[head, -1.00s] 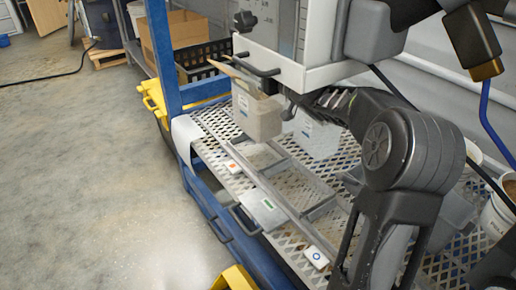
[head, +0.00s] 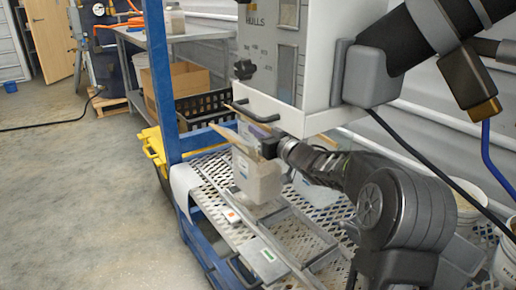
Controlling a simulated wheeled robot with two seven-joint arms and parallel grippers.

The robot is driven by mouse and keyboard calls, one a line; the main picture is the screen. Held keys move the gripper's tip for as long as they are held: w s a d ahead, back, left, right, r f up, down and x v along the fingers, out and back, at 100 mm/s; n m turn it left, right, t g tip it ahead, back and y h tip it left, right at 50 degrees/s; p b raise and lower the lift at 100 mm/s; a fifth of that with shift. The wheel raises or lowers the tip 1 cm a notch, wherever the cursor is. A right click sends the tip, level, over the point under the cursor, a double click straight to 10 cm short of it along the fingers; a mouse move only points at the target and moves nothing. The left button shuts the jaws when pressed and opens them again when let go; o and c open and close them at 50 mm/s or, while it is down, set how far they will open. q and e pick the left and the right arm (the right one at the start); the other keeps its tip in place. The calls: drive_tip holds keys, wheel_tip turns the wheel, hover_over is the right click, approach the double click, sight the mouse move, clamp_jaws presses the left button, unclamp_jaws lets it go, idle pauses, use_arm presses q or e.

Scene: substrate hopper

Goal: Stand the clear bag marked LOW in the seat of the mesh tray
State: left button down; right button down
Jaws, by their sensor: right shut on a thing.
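My right gripper (head: 262,147) comes in from the right under the hopper and is shut on the top of a clear bag (head: 258,180). The bag hangs upright with pale contents and a small bluish label at its left; I cannot read the mark. The white mesh tray (head: 329,212) lies below, with metal dividers across it. The bag's lower end is just over the left end of the tray, by an orange-marked tag (head: 230,214). I cannot tell whether it touches. My left gripper is out of view.
The hopper (head: 285,107) hangs close above the gripper. A second clear bag (head: 305,189) stands behind, partly hidden. A green-marked tag (head: 268,255) is on the tray's front side. A blue post (head: 160,80) rises at left. White buckets (head: 505,255) stand at right.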

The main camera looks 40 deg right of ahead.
drive_tip(key=shift+f+b, duration=1.3)
drive_tip(key=shift+f, duration=1)
drive_tip(key=shift+f, duration=0.2)
drive_tip(key=c, duration=1.6)
unclamp_jaws()
drive_tip(key=shift+f, duration=0.1)
drive_tip(key=shift+o, duration=0.2)
drive_tip(key=s+p, duration=0.2)
drive_tip(key=s, duration=1)
drive_tip(key=shift+a+p, duration=0.15)
drive_tip(key=shift+p, duration=0.25)
